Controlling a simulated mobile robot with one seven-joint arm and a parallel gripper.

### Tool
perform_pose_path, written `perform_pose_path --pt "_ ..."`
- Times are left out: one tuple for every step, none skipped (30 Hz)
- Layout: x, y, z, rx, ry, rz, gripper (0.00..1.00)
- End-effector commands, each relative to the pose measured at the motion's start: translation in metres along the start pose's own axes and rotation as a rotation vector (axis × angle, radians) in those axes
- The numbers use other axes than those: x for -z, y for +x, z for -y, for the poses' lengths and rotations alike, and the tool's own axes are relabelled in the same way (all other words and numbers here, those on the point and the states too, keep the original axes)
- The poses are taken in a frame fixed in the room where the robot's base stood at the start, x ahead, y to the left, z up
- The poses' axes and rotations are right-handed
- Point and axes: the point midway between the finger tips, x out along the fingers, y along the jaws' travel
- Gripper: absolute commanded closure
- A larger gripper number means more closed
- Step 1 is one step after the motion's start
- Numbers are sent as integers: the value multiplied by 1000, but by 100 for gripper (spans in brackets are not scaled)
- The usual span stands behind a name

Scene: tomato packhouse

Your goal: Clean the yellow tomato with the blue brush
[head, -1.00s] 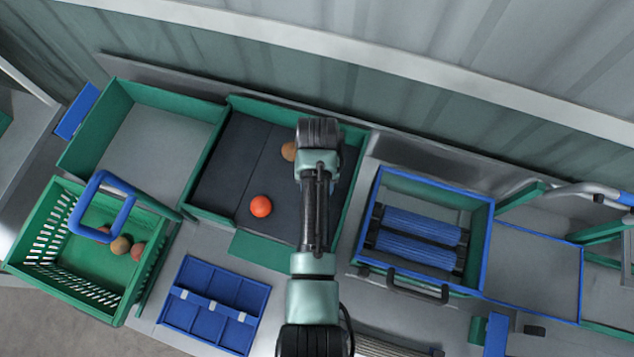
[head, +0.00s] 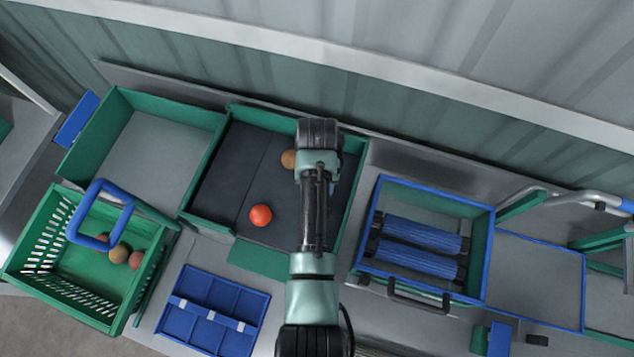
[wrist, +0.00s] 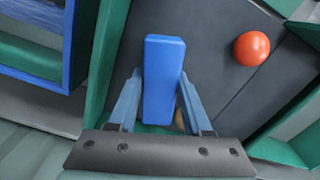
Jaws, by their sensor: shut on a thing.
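My gripper (wrist: 160,92) is shut on a blue block-shaped thing, the blue brush (wrist: 164,75), in the wrist view. Its bristles are not visible from this side. A yellowish-tan tomato (head: 289,158) lies on the dark tray floor in the head view, partly covered by my arm. In the wrist view only a sliver of this tomato (wrist: 180,122) shows beside the brush, close to the right finger. I cannot tell whether the brush touches it. In the head view my gripper is hidden under my arm.
A red tomato (head: 260,215) lies in the same green-walled dark tray (head: 226,172). A green basket (head: 65,283) with several tomatoes stands left. A blue divided tray (head: 213,312) lies in front. A blue-rimmed box with blue rollers (head: 420,235) stands right. The grey bin at back left is empty.

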Motion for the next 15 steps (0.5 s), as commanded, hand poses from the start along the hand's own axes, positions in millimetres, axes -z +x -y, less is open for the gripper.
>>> perform_pose_path --pt "-9 4 1 1 -2 18 100" --pt "-11 4 1 1 -2 17 100" --pt "-13 4 1 1 -2 17 100" --pt "-14 4 1 1 -2 17 100" --pt "-16 4 1 1 -2 16 100" --pt "-17 4 1 1 -2 15 100" --pt "-19 4 1 1 -2 15 100" --pt "-20 4 1 1 -2 15 100" --pt "-22 4 1 1 -2 15 100" --pt "-24 4 1 1 -2 15 100" --pt "-25 4 1 1 -2 14 100" --pt "-27 4 1 1 -2 14 100" --pt "-28 4 1 1 -2 14 100" --pt "-30 4 1 1 -2 15 100" --pt "-33 4 1 1 -2 16 100"
